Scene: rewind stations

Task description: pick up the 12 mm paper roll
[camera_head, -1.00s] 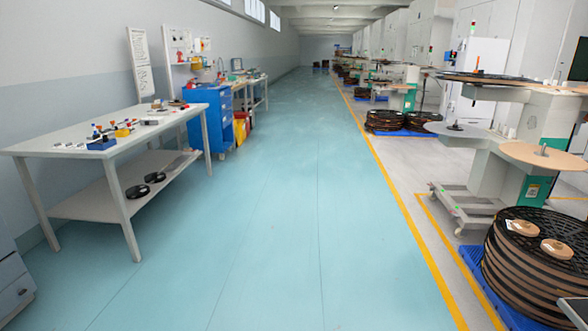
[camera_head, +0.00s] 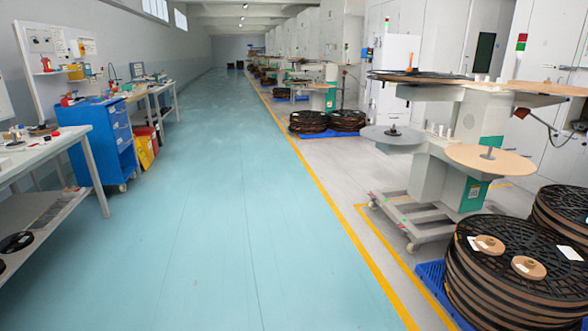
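Two small tan paper rolls lie flat on top of a stack of black reels (camera_head: 497,296) at the lower right. One roll (camera_head: 489,246) is farther back and to the left, and the other roll (camera_head: 528,268) is nearer and to the right. They are apart from each other. I cannot read a width on either, so I cannot tell which is 12 mm. My gripper is not in view.
A blue pallet (camera_head: 431,279) lies under the stack. A rewind station with a tan disc (camera_head: 490,160) stands behind it. A workbench (camera_head: 42,150) and blue cabinet (camera_head: 104,145) stand left. The teal aisle floor (camera_head: 215,220) is clear.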

